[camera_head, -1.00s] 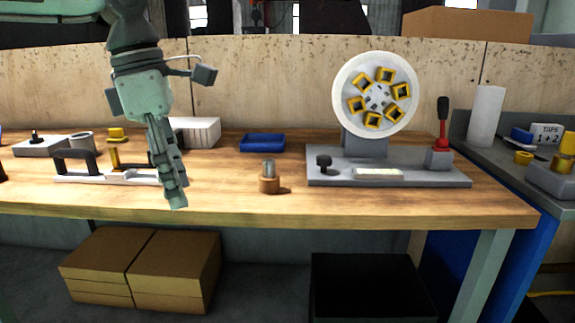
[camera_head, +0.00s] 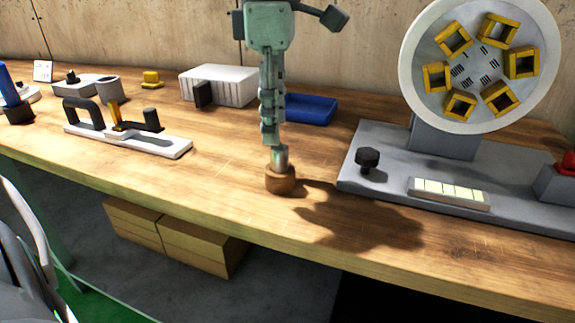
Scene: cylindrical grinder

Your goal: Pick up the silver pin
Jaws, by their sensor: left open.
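The silver pin (camera_head: 281,159) stands upright in a round wooden holder (camera_head: 280,181) on the workbench. Only part of the pin shows, as my left gripper (camera_head: 271,138) comes down over it from above. The fingers point down and are seen nearly edge-on, so the gap between them is hidden. The fingertips are at the pin's upper part; I cannot tell whether they touch it. My right gripper is not in view.
The grey machine base (camera_head: 400,166) with its large disc (camera_head: 415,70) stands to the right. A blue tray (camera_head: 309,110) and a white ribbed block (camera_head: 222,86) lie behind. A white fixture with a black handle (camera_head: 82,112) is left. The bench front (camera_head: 190,200) is clear.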

